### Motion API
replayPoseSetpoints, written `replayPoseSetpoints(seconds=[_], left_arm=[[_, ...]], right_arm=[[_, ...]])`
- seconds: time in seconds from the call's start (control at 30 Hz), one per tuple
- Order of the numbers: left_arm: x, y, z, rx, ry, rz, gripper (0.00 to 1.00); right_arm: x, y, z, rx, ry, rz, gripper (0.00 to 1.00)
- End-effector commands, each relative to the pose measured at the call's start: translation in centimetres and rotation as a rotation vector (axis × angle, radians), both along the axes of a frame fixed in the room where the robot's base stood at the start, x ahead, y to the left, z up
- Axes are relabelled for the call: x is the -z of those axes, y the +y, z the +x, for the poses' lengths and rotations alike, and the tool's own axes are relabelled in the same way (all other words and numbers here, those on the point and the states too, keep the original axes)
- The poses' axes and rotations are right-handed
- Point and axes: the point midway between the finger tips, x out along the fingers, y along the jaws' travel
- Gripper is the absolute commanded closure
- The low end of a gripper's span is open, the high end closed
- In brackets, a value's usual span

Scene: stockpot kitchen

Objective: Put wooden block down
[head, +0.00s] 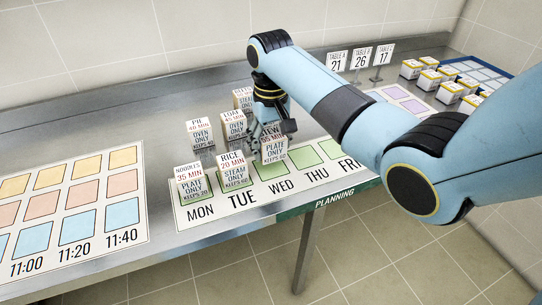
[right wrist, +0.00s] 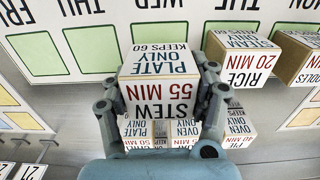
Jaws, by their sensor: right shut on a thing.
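The wooden block is a pale cube with printed paper faces reading "STEW 55 MIN" and "PLATE ONLY" (right wrist: 158,85); in the head view the block (head: 274,152) is just behind the row of green squares, above the WED label. My right gripper (head: 269,128) is shut on it from behind and above; in the right wrist view its fingers (right wrist: 160,100) press both sides of the block. The block looks upright; its underside is hidden, so I cannot tell whether it touches the board. The white planning board (head: 188,220) carries green squares with day labels. My left gripper is not in view.
The rice block (head: 233,170) stands close left of the held block, with the noodles block (head: 191,184) beyond. Several more blocks, including the pie block (head: 200,133), stand behind. The green squares toward FRI (head: 330,148) are bare. The steel table's front edge is close.

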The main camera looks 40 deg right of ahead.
Motion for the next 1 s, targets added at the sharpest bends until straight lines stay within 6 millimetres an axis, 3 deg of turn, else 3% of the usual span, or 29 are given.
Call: replayPoseSetpoints(seconds=[0.3, 0.67, 0.7, 0.9, 1.0], left_arm=[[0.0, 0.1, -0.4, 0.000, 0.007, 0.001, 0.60], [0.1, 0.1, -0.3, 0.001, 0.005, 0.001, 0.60], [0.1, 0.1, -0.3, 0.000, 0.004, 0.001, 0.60], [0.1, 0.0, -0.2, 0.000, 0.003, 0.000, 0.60], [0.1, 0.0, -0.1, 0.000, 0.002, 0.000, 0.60]], right_arm=[[3.9, 0.1, 0.0, 0.000, 0.002, 0.000, 0.77], [4.3, 0.0, 0.1, 0.000, 0.000, 0.000, 0.77], [4.4, 0.0, 0.0, 0.000, 0.000, 0.000, 0.40], [4.3, 0.0, 0.0, 0.000, 0.000, 0.000, 0.16], [4.3, 0.0, 0.0, 0.000, 0.000, 0.000, 0.16]])
